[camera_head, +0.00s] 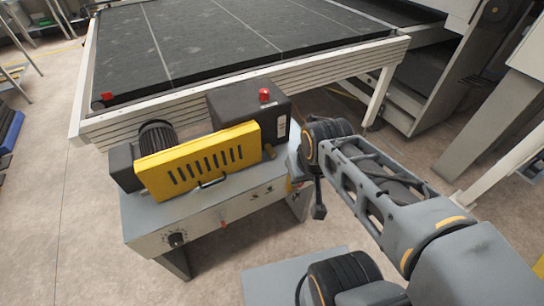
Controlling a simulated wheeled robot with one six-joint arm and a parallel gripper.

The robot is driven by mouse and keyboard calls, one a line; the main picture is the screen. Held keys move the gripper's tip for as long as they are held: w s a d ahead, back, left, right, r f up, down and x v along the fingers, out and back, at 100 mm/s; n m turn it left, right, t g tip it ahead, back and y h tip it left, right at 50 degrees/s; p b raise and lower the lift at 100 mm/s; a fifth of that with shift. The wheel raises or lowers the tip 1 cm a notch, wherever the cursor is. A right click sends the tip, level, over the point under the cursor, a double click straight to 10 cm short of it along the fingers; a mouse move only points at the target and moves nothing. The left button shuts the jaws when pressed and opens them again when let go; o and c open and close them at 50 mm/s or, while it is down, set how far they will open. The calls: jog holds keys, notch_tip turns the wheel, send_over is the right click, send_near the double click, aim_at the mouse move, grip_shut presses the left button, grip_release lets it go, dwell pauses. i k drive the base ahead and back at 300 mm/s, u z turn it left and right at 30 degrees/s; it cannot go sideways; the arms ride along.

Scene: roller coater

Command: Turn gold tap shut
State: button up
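My arm reaches in from the lower right to the right end of a grey machine (165,215) with a yellow slotted guard (200,160). My gripper (295,178) is at that right end, mostly hidden by my own wrist and small in view. I cannot tell whether its fingers are open or shut. A small gold-yellow spot (289,185) shows beside it at the machine's right edge. It may be the gold tap, but it is too small and covered to tell its handle position or whether my gripper touches it.
The machine carries a black housing with a red button (264,95), a motor (157,136) and a front knob (176,239). A wide conveyor table (220,40) stands behind it. Grey equipment stands at the right. Bare floor (90,230) lies to the left.

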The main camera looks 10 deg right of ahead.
aim_at(271, 152)
jog(key=k, duration=1.25)
jog(key=u, duration=0.9)
jog(key=i, duration=1.6)
jog(key=z, duration=0.75)
